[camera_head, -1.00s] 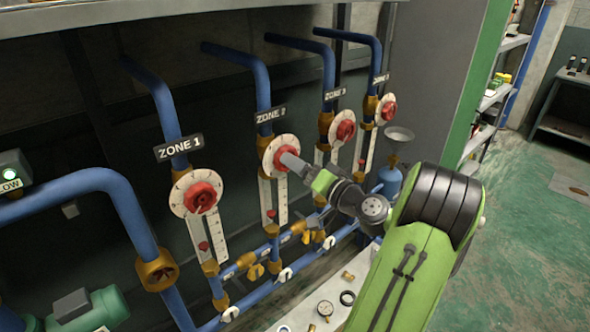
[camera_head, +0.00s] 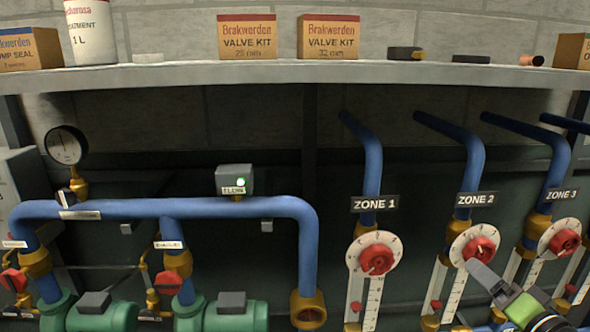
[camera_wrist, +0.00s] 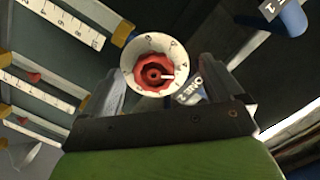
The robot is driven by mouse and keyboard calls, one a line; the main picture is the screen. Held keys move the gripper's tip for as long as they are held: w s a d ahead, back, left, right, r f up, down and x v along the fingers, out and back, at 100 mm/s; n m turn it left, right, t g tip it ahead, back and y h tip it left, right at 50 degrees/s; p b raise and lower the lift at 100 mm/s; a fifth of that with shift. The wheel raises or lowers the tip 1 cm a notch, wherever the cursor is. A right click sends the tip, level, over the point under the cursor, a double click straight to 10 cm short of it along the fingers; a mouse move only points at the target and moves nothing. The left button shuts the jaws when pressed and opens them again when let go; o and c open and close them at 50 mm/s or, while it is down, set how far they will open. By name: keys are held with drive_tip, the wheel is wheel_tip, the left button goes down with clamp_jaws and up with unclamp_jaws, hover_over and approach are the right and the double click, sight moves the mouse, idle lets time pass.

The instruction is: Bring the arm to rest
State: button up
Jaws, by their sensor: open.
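My gripper (camera_head: 475,268) is at the lower right of the head view, just below the red knob of the Zone 2 dial (camera_head: 475,247). In the wrist view my open gripper (camera_wrist: 160,82) has a finger to each side, with the red knob (camera_wrist: 153,74) and its white dial between and beyond them. The jaws hold nothing that I can see. A gap seems to lie between the fingers and the knob, but its depth is hard to tell. Most of my arm is outside the head view.
The Zone 1 dial (camera_head: 376,258) is left of my gripper and the Zone 3 dial (camera_head: 562,240) is right. Blue pipes and a flow box (camera_head: 234,180) with a green light stand further left. A shelf (camera_head: 300,76) with boxes runs above.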

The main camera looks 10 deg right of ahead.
drive_tip(key=w+a+f+n+g+y, duration=0.15)
drive_tip(key=a+n+g, duration=0.25)
drive_tip(key=a, duration=0.7)
drive_tip(key=w+a+f+n+g+y, duration=0.1)
drive_tip(key=a+f+n+g+y, duration=0.2)
drive_tip(key=a, duration=0.8)
drive_tip(key=s+a+n+g+h, duration=0.1)
drive_tip(key=s+a+g+h, duration=0.1)
drive_tip(key=s, duration=0.7)
drive_tip(key=s+a+n+g+h, duration=0.1)
drive_tip(key=s+a+g+h, duration=0.1)
drive_tip(key=s+a, duration=0.3)
drive_tip(key=s, duration=0.3)
drive_tip(key=shift+s+a+r, duration=0.15)
drive_tip(key=shift+s+r, duration=0.25)
